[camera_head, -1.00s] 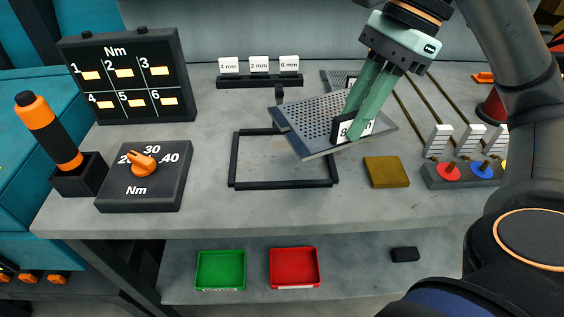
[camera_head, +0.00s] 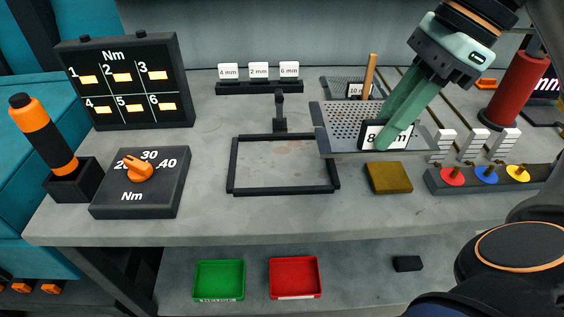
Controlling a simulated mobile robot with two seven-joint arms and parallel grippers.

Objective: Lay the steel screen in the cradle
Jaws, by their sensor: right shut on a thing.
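The steel screen (camera_head: 345,119) is a grey perforated plate with a black label tab whose text is partly covered. My right gripper (camera_head: 388,137) is shut on the screen at its tab, with both green fingers pointing down. The screen looks nearly level and appears raised above the table. The cradle (camera_head: 286,189) is an empty dark rectangular frame on the table, left of and nearer than the screen. In the picture the screen's left edge comes close to the cradle's right rear corner. My left gripper is not in view.
A second perforated screen (camera_head: 338,83) with a 10 mm tab lies behind. A tan block (camera_head: 389,177) sits right of the cradle. A dark post (camera_head: 279,110) stands behind the cradle. Colored knobs (camera_head: 487,174) are at right.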

